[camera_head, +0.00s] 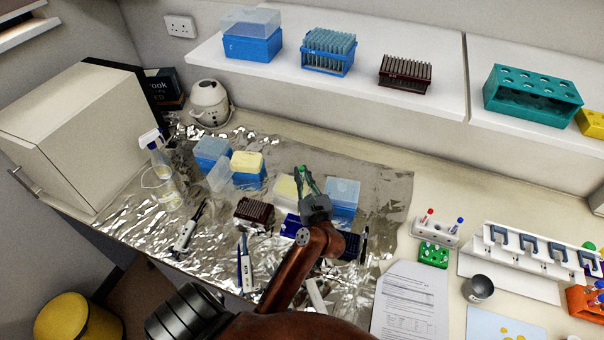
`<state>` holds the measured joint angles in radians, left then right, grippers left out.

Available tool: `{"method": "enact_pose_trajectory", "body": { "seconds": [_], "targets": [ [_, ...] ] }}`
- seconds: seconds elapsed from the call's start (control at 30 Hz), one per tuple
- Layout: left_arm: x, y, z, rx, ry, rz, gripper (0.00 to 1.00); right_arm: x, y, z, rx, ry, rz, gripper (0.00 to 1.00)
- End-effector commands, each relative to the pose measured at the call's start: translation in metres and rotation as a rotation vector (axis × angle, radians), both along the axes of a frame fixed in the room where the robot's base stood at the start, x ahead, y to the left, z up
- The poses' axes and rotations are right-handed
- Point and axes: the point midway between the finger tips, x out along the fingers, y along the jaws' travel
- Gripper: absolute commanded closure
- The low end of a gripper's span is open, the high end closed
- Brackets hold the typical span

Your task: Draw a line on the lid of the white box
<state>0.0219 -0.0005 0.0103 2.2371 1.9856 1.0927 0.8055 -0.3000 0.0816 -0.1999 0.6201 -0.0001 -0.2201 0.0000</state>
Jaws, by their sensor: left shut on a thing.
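My left gripper (308,182) is above the foil-covered middle of the bench, and its arm comes in from the bottom. It is shut on a slim green thing (304,173) that looks like a marker; the gripper partly hides it. A box with a pale, off-white lid (285,187) stands just left of and behind the gripper, partly covered by it. I cannot tell whether the green thing touches that lid. A blue box with a pale blue lid (342,190) stands just to the right. My right gripper is not in view.
A yellow-lidded blue box (248,163), another blue box (212,150) and a dark tip rack (254,211) stand to the left. Pipettes (188,229) lie on the foil (385,190). A paper sheet (410,302) and a pipette stand (510,262) are on the right.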

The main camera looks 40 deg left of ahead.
Motion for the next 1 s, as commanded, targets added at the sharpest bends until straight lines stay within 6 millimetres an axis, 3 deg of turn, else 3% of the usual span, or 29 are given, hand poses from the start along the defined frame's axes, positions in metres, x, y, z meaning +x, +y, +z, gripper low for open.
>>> {"method": "enact_pose_trajectory", "body": {
  "seconds": [1.0],
  "targets": [
    [-0.0032, 0.0045, -0.0011, -0.001, 0.002, 0.001, 1.0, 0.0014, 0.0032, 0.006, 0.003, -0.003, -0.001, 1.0]
  ]
}}
